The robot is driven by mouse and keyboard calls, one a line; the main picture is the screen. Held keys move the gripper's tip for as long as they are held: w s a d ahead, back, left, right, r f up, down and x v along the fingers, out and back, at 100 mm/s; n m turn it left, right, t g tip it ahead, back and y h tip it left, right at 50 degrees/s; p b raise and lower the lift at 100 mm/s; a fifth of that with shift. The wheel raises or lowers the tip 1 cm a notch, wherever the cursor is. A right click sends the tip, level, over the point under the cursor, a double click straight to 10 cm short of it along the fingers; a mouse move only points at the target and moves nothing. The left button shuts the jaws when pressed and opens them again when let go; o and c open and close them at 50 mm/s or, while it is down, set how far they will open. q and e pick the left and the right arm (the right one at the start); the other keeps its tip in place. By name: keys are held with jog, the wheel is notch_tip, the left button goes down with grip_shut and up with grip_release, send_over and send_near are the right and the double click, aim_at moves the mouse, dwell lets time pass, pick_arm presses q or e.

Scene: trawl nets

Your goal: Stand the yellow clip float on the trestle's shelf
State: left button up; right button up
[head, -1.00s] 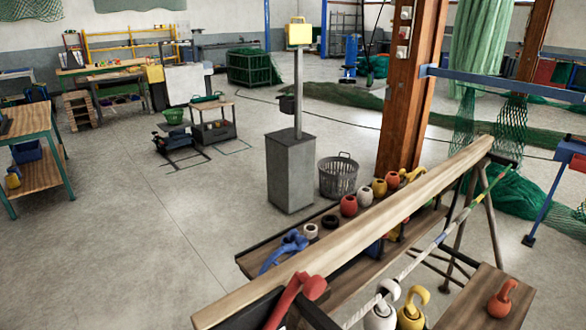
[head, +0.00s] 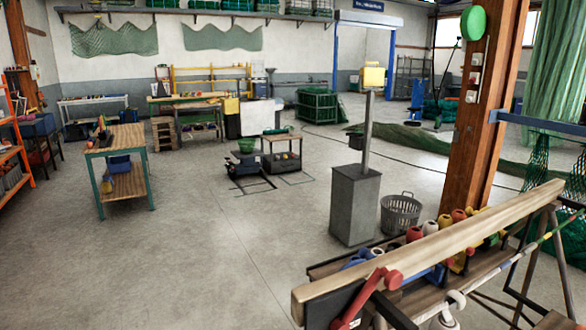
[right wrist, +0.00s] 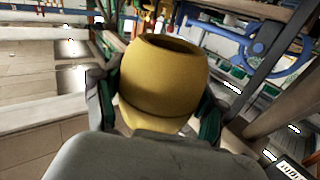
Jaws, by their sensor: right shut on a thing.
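A yellow float (right wrist: 165,80), a rounded barrel with a dark open top, fills the middle of the right wrist view. My right gripper (right wrist: 157,98) is shut on it, with one green-padded finger on each side. The float's lower part is hidden behind the gripper body, and I see no hook on it. In the head view the trestle's wooden beam (head: 440,240) slants across the lower right. Its shelf (head: 326,268) runs behind the beam with a row of coloured floats, partly hidden. My left gripper is not in view.
A red clip float (head: 375,292) hangs over the beam's near end, with a white clip float (head: 449,306) beside it. A blue hooked float (right wrist: 268,48) shows in the right wrist view. A grey post stand (head: 355,205) and basket (head: 400,213) stand behind the trestle.

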jog(key=shift+a+r+n+y, duration=0.2)
jog(key=shift+a+n+y, duration=0.15)
jog(key=shift+a, duration=0.5)
jog(key=s+a+r+n+t+y, duration=0.1)
jog(key=s+a+r+n+y, duration=0.1)
jog(key=s+a+r, duration=0.4)
jog(key=s+a+r+n+y, duration=0.2)
jog(key=s+a+r+y, duration=0.3)
jog(key=a+r, duration=0.5)
jog(key=shift+s+a+r+n+t, duration=0.15)
jog(key=shift+s+a+n+t, duration=0.25)
jog(key=shift+a, duration=0.55)
jog(key=shift+y, duration=0.25)
